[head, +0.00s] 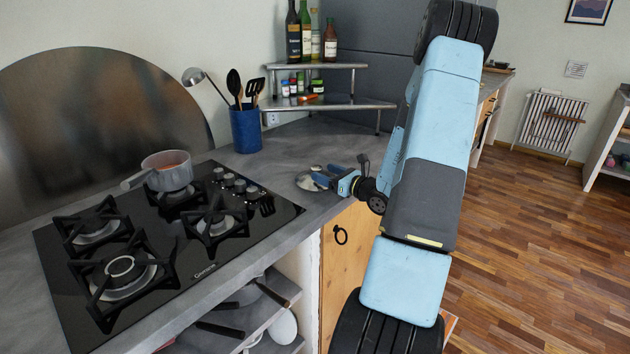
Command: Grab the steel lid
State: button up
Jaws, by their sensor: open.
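The steel lid (306,183) lies on the grey counter, to the right of the black hob and close to the counter's front edge. It is a small round shiny disc, and my gripper hides part of it. My gripper (322,177) is at the lid's right side, reaching in from the right, with its fingers open and over or beside the lid. I cannot tell whether a finger touches it.
A black gas hob (190,255) holds a small pot (167,172) at its back. A blue utensil holder (246,131) stands behind the lid. A two-level metal shelf (350,103) with bottles and jars stands at the back. Counter between holder and lid is clear.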

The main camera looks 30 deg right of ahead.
aim_at(303, 180)
jog(key=shift+x, duration=1.45)
jog(key=c, duration=1.2)
